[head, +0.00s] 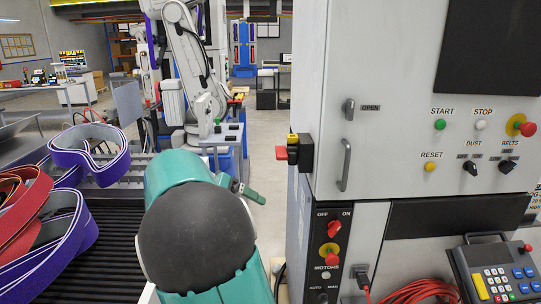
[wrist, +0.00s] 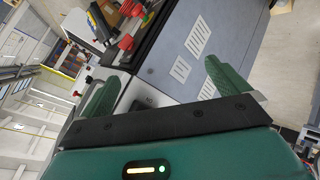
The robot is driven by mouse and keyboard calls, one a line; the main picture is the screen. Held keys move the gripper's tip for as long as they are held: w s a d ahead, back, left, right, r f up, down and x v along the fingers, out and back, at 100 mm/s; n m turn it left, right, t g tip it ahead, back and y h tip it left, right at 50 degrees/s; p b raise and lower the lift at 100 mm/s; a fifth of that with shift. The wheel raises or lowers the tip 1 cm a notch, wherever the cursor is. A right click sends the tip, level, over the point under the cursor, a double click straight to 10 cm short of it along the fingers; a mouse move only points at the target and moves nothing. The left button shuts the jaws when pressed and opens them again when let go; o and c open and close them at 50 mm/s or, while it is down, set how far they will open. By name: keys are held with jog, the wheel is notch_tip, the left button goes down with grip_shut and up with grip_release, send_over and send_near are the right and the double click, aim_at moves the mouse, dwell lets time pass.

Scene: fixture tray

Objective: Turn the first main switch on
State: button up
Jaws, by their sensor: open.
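A red switch handle on a black and yellow block (head: 285,153) sticks out of the left side of the grey cabinet in the head view. A red rotary switch (head: 334,229) sits under OFF and ON labels on the lower front panel. I cannot tell which is the first main switch. In the wrist view, red parts (wrist: 127,43) beside a black and yellow block show at the top, beyond the fingers. My gripper (wrist: 163,84) is open, its two green fingers apart with nothing between them. In the head view my arm hides most of it; one green finger shows left of the cabinet.
The grey cabinet (head: 385,120) fills the right side, with a protruding door handle (head: 344,165). A red-yellow knob (head: 329,254) sits below the rotary switch. A control pendant (head: 495,275) and red cable are lower right. Purple and red belts (head: 65,215) lie left.

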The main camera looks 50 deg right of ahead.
jog(key=w+d+r+m+g+h, duration=0.2)
jog(key=w+d+m+g+h, duration=0.2)
jog(key=w+d+m+g, duration=0.25)
jog(key=m+g+h, duration=0.2)
jog(key=m+g, duration=0.3)
jog(key=m, duration=0.1)
send_near(286, 154)
jog(key=s+d+r, duration=0.1)
jog(key=d, duration=0.1)
jog(key=s+d, duration=0.1)
jog(key=d, duration=0.1)
jog(key=s+d+r, duration=0.1)
jog(key=d, duration=0.1)
jog(key=shift+s+r, duration=0.25)
jog(key=shift+r, duration=0.1)
jog(key=c, duration=1)
